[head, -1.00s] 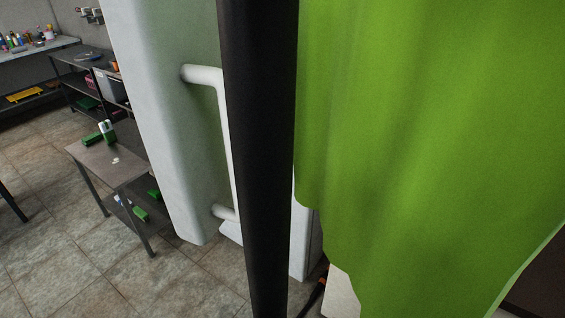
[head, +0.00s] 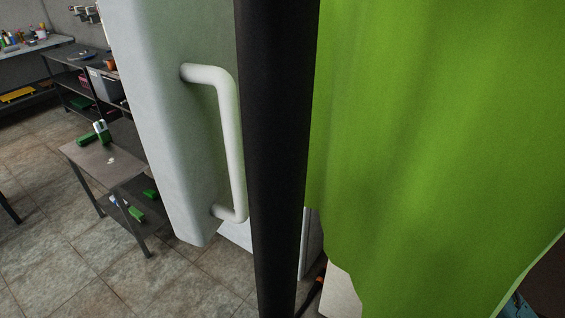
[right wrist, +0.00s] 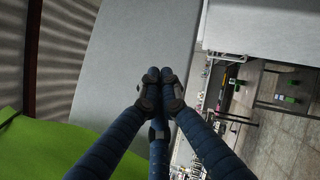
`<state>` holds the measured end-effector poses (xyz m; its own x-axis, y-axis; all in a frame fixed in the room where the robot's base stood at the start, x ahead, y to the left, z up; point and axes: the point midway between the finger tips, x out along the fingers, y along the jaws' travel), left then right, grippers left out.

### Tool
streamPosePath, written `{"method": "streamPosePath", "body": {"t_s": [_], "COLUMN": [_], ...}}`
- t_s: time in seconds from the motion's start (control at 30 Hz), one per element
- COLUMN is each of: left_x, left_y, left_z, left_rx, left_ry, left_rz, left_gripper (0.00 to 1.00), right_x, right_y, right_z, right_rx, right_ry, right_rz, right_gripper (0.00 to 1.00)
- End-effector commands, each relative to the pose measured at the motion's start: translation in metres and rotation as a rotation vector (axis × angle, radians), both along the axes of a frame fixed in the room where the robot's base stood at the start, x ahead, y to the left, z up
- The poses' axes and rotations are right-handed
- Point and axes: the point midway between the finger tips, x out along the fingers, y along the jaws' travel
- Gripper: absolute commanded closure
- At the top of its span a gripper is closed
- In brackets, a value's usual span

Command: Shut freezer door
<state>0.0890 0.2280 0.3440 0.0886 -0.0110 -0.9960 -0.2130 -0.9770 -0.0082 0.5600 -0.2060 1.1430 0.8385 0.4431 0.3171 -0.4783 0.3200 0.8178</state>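The white freezer door (head: 165,130) stands in the left-middle of the head view, its edge and inner or outer face turned toward me. Its white bar handle (head: 231,140) shows fully, just left of a black post. More white body of the freezer (head: 236,236) shows low behind it. In the right wrist view, my right gripper (right wrist: 159,76) has its blue fingers together, with nothing visible between them. A large pale panel (right wrist: 125,50) lies beyond the fingertips; I cannot tell whether they touch it. My left gripper is not in view.
A black post (head: 276,150) stands close in front. A green curtain (head: 430,130) fills the right side and hides what is behind. A small grey table (head: 105,160) with green items stands left. Shelving (head: 85,75) lines the back left. Tiled floor (head: 60,235) is open at lower left.

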Motion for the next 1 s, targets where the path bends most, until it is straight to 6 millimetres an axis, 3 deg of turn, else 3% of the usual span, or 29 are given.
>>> {"method": "streamPosePath", "body": {"t_s": [0.03, 0.1, 0.2, 0.33, 0.53, 0.67, 1.0], "left_x": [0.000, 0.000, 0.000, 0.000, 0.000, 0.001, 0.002], "left_y": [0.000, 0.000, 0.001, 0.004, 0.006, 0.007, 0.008], "left_z": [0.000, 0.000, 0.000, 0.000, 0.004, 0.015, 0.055], "left_rx": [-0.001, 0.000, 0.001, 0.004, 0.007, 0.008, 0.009], "left_ry": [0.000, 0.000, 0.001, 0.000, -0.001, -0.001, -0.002], "left_rz": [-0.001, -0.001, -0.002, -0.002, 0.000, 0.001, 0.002], "left_gripper": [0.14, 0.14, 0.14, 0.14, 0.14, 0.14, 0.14], "right_x": [-0.007, -0.021, -0.041, -0.058, -0.065, -0.059, -0.029], "right_y": [0.015, 0.035, 0.051, 0.056, 0.060, 0.075, 0.141], "right_z": [0.014, 0.021, 0.015, 0.001, -0.006, -0.003, 0.000], "right_rx": [-0.166, -0.378, -0.630, -0.839, -0.931, -0.927, -0.920], "right_ry": [-0.110, -0.245, -0.395, -0.511, -0.562, -0.562, -0.560], "right_rz": [0.067, 0.161, 0.275, 0.381, 0.434, 0.436, 0.434], "right_gripper": [1.00, 1.00, 1.00, 1.00, 1.00, 1.00, 1.00]}}
